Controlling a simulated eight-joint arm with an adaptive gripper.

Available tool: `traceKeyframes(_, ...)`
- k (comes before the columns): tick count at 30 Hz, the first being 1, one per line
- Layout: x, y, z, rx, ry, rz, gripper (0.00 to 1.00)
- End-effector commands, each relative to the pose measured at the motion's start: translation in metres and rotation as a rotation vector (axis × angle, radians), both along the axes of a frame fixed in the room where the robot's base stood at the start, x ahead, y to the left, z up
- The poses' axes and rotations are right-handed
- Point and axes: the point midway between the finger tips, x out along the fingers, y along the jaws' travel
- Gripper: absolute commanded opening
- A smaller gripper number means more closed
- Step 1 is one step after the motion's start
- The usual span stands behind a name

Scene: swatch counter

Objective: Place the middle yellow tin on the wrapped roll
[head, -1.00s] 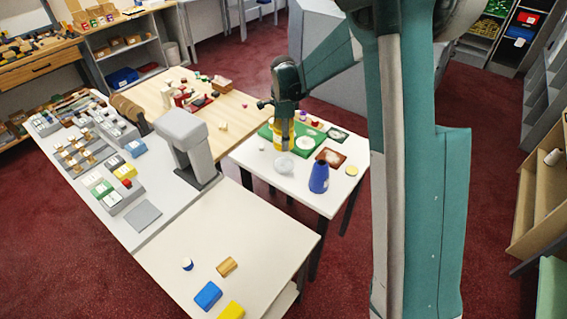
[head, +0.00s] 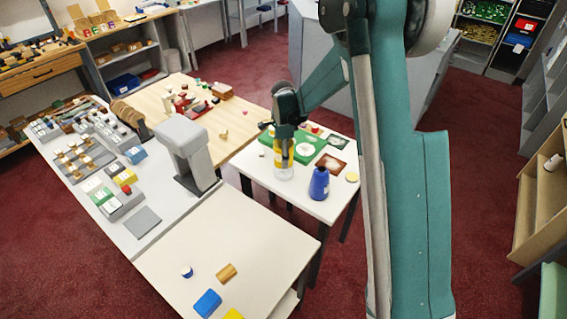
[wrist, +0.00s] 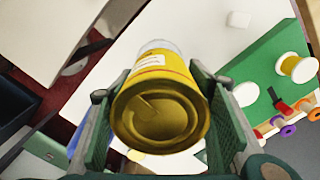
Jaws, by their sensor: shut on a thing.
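My gripper (head: 284,150) is shut on a yellow tin (head: 285,161) with a pale label, over the front of the small white table. In the wrist view the tin (wrist: 160,112) sits between both fingers, its round golden end facing the camera. A pale, clear-looking round thing, which seems to be the wrapped roll (head: 284,175), is right below the tin. Its whitish edge shows past the tin's far end in the wrist view (wrist: 158,44). The tin hides most of it. I cannot tell whether they touch.
A blue cone-shaped bottle (head: 319,184) stands close, to the right. A green board (head: 309,143) with white round things lies behind. The large grey machine (head: 190,150) stands to the left.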

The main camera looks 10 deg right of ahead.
Motion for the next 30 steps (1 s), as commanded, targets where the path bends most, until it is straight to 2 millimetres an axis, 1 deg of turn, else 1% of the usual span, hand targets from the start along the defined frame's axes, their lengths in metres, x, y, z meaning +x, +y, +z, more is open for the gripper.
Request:
traceKeyframes(10,0.0,0.0,-0.002,0.0,0.0,0.0,0.27)
traceKeyframes(21,0.0,0.0,-0.034,0.0,0.0,0.0,0.27)
traceKeyframes(24,0.0,0.0,-0.037,0.0,0.0,0.0,0.27)
traceKeyframes(30,0.0,0.0,-0.037,0.0,0.0,0.0,0.27)
